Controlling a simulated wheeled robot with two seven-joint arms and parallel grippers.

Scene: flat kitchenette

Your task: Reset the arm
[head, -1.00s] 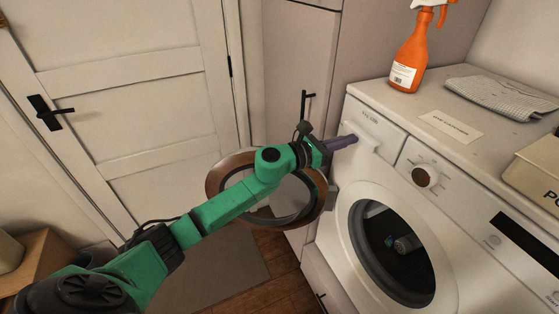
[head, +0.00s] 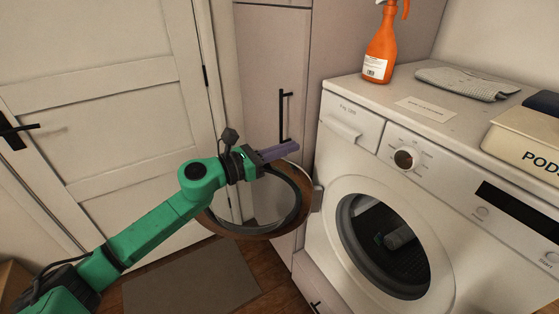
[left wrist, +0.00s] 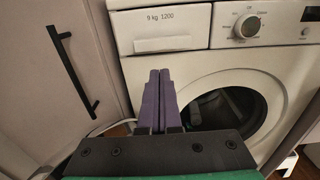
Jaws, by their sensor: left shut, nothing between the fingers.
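My left arm is green and comes in from the lower left in the head view. Its left gripper (head: 280,150) has purple fingers that are shut with nothing between them. The gripper is in front of the tall cabinet and left of the washing machine (head: 350,160), apart from its front. In the left wrist view the fingers (left wrist: 159,100) lie side by side, with the machine's drawer and dial beyond. The washer's round door (head: 222,222) stands open to the left, partly hidden behind my arm. My right gripper is not in view.
The open drum (head: 390,240) holds some dark and grey items. An orange spray bottle (head: 381,48), a folded grey cloth (head: 465,83) and a box (head: 525,140) stand on the machine. A white door (head: 110,110) is at the left, with a mat (head: 190,278) on the floor.

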